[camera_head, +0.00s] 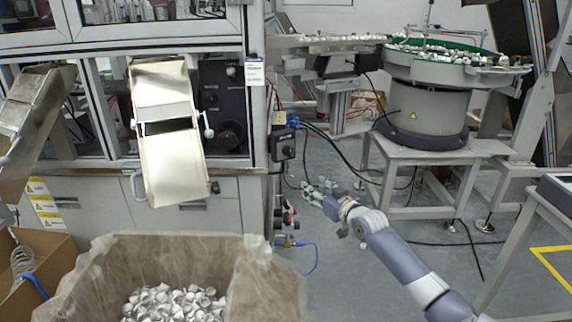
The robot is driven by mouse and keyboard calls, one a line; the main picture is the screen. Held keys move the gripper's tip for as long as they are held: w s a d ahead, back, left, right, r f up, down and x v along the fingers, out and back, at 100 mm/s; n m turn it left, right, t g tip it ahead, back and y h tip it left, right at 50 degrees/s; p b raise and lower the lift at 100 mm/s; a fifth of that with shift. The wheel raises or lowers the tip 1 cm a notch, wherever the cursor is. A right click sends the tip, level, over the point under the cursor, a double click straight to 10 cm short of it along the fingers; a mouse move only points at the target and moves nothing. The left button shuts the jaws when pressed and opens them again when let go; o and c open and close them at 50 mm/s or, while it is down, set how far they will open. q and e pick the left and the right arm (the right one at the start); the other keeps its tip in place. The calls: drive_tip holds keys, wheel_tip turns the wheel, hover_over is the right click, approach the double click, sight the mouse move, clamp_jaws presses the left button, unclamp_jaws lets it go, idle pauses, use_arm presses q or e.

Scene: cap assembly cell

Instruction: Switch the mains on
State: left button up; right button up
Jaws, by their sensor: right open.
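A dark switch box (285,144) with a round knob is fixed to the right corner post of the machine. My right gripper (313,189) is at the end of the arm coming in from the lower right. It is open and appears empty, below and to the right of the switch box in the picture, apart from it. My left gripper is not in view.
Valves and a blue hose (304,243) hang low on the post. Cables run from the boxes toward the bowl feeder (428,108) on its grey stand. A lined bin (262,270) of metal caps stands in front. Metal chutes (172,165) jut from the machine. Floor right of the post is fairly open.

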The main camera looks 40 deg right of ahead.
drive_tip(key=t+b, duration=0.1)
drive_tip(key=t, duration=0.1)
approach(290, 150)
drive_tip(key=s, duration=0.2)
drive_tip(key=shift+n, duration=0.3)
drive_tip(key=w, duration=0.2)
drive_tip(key=w+d+b, duration=0.1)
drive_tip(key=w, duration=0.5)
drive_tip(key=shift+w+d+r+b, duration=0.15)
drive_tip(key=shift+d+r+b, duration=0.1)
drive_tip(key=shift+b, duration=0.15)
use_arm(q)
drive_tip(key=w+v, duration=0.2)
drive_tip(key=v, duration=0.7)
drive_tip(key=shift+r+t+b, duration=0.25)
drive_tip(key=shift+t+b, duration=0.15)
use_arm(e)
drive_tip(key=shift+w+d, duration=0.2)
drive_tip(key=shift+w, duration=1)
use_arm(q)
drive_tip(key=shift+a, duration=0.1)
use_arm(e)
drive_tip(key=c, duration=0.9)
